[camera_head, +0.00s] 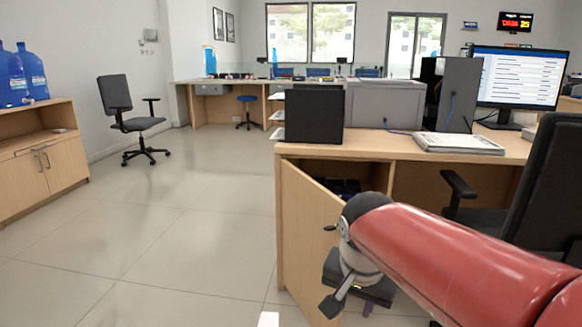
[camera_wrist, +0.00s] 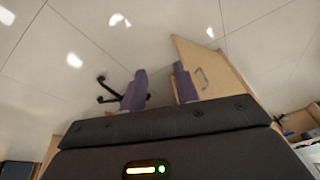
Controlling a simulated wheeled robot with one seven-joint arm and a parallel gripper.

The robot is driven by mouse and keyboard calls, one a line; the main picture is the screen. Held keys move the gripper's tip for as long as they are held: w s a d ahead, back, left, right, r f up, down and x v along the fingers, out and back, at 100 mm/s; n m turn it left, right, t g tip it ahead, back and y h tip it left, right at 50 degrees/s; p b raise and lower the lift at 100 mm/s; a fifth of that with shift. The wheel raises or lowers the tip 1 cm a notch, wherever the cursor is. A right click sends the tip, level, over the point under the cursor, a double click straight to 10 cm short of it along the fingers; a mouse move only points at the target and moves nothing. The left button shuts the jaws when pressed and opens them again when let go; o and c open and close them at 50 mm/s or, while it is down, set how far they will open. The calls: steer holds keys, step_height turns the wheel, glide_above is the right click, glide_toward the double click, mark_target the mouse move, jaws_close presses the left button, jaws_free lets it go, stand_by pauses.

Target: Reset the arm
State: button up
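My red arm reaches in from the lower right in the head view. My gripper (camera_wrist: 160,72) shows two purple fingers standing apart in the wrist view, with only floor seen between them. It is open and empty. In the head view my gripper (camera_head: 367,308) hangs low in front of the desk cabinet, mostly hidden by its own dark body. The wooden cabinet door (camera_head: 308,235) stands swung open just left of my gripper. The door also shows in the wrist view (camera_wrist: 222,72), with its handle (camera_wrist: 202,78) behind the right finger; I cannot tell whether they touch.
A black office chair (camera_head: 550,185) stands close to my arm on the right. Another chair (camera_head: 130,115) is far left. The tiled floor (camera_head: 180,230) is clear at the left.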

steer(key=s+d+n+t, duration=0.1)
steer(key=s+d+n, duration=0.1)
steer(key=s, duration=0.4)
steer(key=s+d+f+n+t+p, duration=0.1)
steer(key=s+d+n, duration=0.1)
steer(key=s, duration=0.4)
steer(key=shift+s+f+n+y, duration=0.25)
steer(key=shift+s+n+y, duration=0.1)
steer(key=shift+n, duration=0.35)
